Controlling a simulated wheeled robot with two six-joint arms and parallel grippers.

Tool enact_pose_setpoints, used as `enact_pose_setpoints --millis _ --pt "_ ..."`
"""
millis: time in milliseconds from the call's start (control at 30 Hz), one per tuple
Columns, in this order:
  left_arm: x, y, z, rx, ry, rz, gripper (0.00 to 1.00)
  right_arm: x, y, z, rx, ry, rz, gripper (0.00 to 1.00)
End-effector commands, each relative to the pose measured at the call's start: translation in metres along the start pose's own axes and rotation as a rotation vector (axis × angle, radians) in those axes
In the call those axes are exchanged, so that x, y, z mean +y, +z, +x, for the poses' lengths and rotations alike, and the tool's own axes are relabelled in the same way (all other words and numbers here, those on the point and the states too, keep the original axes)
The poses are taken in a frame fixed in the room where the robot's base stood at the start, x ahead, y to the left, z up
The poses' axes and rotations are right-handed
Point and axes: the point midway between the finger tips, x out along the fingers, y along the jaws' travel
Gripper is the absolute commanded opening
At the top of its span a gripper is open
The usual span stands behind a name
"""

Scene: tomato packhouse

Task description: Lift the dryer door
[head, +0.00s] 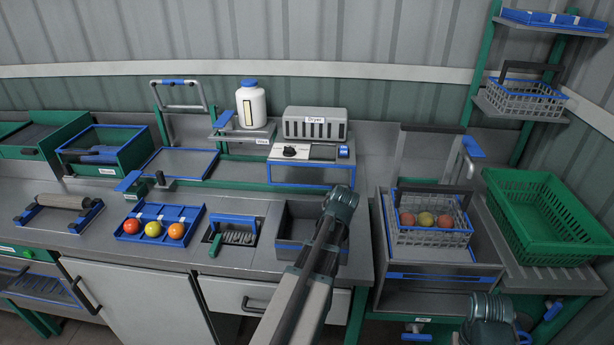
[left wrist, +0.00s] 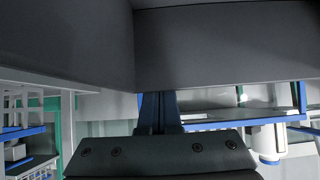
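The dryer (head: 315,122) is a grey box with a vented front and a "Dryer" label at the back of the counter. Below it are a knob panel and a blue-edged front panel (head: 300,174), which looks like its door and appears down. My left arm reaches up from the bottom middle. Its wrist end is in front of the dryer's lower right corner and hides the fingers there. In the left wrist view, a narrow dark blue part of my left gripper (left wrist: 158,108) reaches a large dark grey surface, contact unclear. My right gripper is not visible.
An open grey bin (head: 285,243) sits in the counter below the dryer. A white bottle (head: 251,105) stands on a shelf left of the dryer. A blue tray (head: 187,214) with tomatoes lies front left. A wire basket (head: 430,238) and a green crate (head: 540,215) are right.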

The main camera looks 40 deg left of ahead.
Motion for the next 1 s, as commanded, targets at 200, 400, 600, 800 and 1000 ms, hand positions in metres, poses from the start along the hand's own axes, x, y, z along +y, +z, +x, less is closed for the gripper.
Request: enact_pose_setpoints --millis 200,400,600,800,1000 --pt "0.000 0.011 -0.010 -0.023 0.000 -0.002 0.00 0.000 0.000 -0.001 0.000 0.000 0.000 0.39" --pt "0.000 0.009 -0.019 -0.023 0.001 -0.002 0.00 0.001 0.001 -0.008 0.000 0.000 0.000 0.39" --pt "0.000 0.006 -0.028 -0.023 0.001 -0.002 0.00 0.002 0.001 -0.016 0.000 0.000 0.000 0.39" --pt "0.000 0.003 -0.037 -0.022 -0.001 -0.002 0.00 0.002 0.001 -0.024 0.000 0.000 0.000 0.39" --pt "-0.001 0.001 -0.041 -0.020 -0.002 -0.002 0.00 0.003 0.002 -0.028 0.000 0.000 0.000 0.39"
